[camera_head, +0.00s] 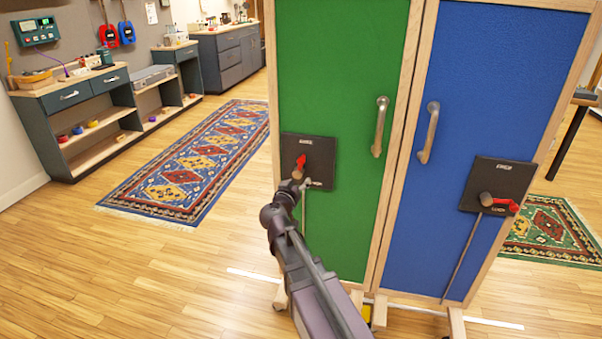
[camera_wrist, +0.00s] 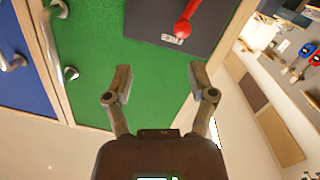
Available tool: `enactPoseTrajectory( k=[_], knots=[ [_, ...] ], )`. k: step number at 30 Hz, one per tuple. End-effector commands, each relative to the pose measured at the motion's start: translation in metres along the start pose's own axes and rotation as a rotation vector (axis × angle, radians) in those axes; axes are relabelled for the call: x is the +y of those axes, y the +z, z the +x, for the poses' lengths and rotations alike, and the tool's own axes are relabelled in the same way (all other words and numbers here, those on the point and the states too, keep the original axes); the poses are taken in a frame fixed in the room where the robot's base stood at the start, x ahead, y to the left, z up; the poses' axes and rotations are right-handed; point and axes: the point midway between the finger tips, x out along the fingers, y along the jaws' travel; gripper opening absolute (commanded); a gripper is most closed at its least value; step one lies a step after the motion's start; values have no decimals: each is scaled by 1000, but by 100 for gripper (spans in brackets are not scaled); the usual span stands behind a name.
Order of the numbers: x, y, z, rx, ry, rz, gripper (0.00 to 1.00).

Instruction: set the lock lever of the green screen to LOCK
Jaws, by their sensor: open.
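The green screen (camera_head: 330,75) stands upright in the middle of the head view; its green panel (camera_wrist: 90,50) fills much of the wrist view. A dark plate (camera_head: 322,150) low on its left side carries a red lock lever (camera_head: 300,162). In the head view the lever points up, toward the plate's upper label. That label is too small to read. In the wrist view the lever's round red end (camera_wrist: 182,28) lies beyond the fingertips, up and right of the gap. My gripper (camera_wrist: 161,78) is open and empty, apart from the lever. In the head view it partly covers the plate's lower part.
A blue screen (camera_head: 475,90) adjoins on the right, with its own plate and red lever (camera_head: 500,204) pointing right. Metal handles (camera_head: 380,127) stick out from both screens. A patterned rug (camera_head: 190,165) and open wooden floor lie to the left, before a workbench (camera_head: 75,100).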

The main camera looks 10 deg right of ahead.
Motion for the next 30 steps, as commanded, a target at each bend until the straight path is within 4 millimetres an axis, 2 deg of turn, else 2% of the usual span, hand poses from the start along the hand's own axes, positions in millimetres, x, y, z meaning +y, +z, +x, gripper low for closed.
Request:
enactPoseTrajectory(
  k=[1,6,22,30],
  knots=[
    [-11,4,1,32,-16,0,72],
    [-26,-3,0,94,-49,4,72],
    [-28,-6,2,105,-54,4,72],
    [-30,-8,22,104,-53,4,72]
  ],
)
